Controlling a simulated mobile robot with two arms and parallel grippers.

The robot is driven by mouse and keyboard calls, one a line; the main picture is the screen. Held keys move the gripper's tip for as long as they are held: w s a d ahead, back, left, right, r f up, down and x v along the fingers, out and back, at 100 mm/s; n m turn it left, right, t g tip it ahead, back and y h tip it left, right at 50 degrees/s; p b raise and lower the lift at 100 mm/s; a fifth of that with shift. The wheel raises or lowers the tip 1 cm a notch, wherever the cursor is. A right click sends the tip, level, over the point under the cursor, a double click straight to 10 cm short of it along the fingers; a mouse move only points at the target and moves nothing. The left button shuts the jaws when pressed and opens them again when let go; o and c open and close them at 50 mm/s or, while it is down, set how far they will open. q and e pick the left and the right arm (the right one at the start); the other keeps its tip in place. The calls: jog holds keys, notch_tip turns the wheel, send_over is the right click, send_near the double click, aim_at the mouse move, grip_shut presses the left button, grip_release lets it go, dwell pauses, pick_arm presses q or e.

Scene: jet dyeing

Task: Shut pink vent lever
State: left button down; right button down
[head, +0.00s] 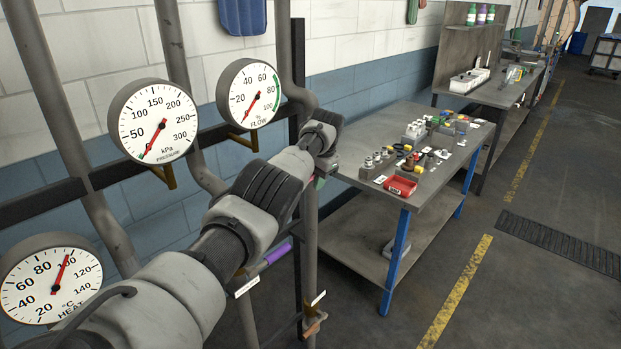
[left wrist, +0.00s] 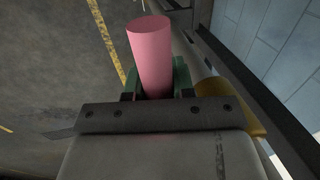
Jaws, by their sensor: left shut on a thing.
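The pink vent lever (left wrist: 152,55) shows in the left wrist view as a pink round handle standing between the green fingers of my left gripper (left wrist: 157,80). The fingers are shut on it, one on each side. In the head view my left gripper (head: 323,168) is at the end of my left arm, beside the upright pipes right of the flow gauge. My right gripper is not in view.
A purple lever (head: 264,258) and an orange fitting (head: 315,326) sit lower on the pipes. Pressure (head: 175,115), flow (head: 240,84) and heat (head: 30,290) gauges are at left. A cluttered metal table (head: 345,230) stands just right of the gripper. Floor at right is open.

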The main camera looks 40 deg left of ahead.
pick_arm(q)
jog(key=shift+r, duration=0.1)
dwell(0.4)
jog(key=c, duration=1.2)
grip_release()
jog(key=r, duration=0.3)
jog(key=d+r+b, duration=0.1)
jog(key=r, duration=0.3)
jog(key=d+r, duration=0.1)
jog(key=r, duration=0.2)
jog(key=shift+r, duration=0.25)
